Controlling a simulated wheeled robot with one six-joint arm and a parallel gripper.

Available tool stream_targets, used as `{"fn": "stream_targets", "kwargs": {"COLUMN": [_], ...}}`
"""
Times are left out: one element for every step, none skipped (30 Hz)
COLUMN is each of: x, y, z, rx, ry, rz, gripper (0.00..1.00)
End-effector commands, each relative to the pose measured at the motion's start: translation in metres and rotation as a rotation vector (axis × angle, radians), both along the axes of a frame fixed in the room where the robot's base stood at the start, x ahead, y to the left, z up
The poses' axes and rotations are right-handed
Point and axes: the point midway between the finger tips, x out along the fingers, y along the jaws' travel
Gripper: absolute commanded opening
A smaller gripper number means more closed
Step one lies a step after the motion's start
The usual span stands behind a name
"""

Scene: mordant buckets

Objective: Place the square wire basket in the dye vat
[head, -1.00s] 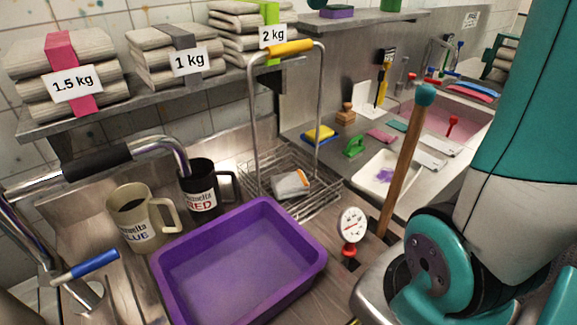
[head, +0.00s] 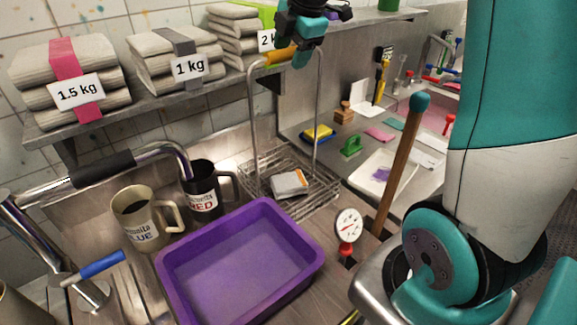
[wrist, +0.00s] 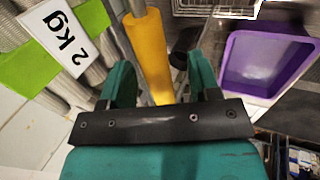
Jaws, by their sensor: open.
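The square wire basket (head: 290,185) stands behind the purple rectangular tub (head: 240,262), which looks like the dye vat. A small pale block with an orange mark (head: 290,184) lies in the basket. Its tall wire handle rises to a yellow grip (head: 272,56), partly hidden by my gripper (head: 303,48). In the wrist view, my gripper (wrist: 160,80) is open, with the yellow grip (wrist: 148,50) between its two teal fingers, nearer the left one. I cannot tell whether they touch it. The tub also shows at right in the wrist view (wrist: 265,62).
A shelf (head: 110,110) at the back left carries cloth stacks labelled 1.5 kg, 1 kg and 2 kg, close to the handle. Two mugs (head: 145,220) stand left of the basket. A dial gauge (head: 348,226) and an upright wooden stick (head: 400,160) stand right of the tub.

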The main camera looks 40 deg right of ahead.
Motion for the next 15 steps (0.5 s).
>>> {"fn": "stream_targets", "kwargs": {"x": [0.005,0.008,0.010,0.012,0.013,0.015,0.016,0.017,0.017,0.018,0.018,0.018,0.018,0.018,0.018], "y": [0.003,0.004,0.004,0.004,0.004,0.004,0.004,0.004,0.004,0.004,0.004,0.004,0.004,0.004,0.004], "z": [-0.003,-0.007,-0.013,-0.018,-0.022,-0.025,-0.027,-0.029,-0.031,-0.031,-0.031,-0.031,-0.031,-0.031,-0.031], "rx": [0.002,0.002,0.002,0.002,0.002,0.001,0.001,0.001,0.000,0.000,0.000,0.000,0.000,0.000,0.000], "ry": [0.006,0.007,0.007,0.006,0.006,0.004,0.003,0.003,0.002,0.001,0.001,0.000,0.000,0.000,0.000], "rz": [0.002,0.002,0.001,0.001,0.001,0.000,0.000,0.000,0.000,0.000,0.000,0.000,0.000,0.000,-0.001], "gripper": [0.56,0.56,0.56,0.56,0.56,0.56,0.56,0.56,0.56,0.56,0.56,0.56,0.56,0.56,0.56]}}
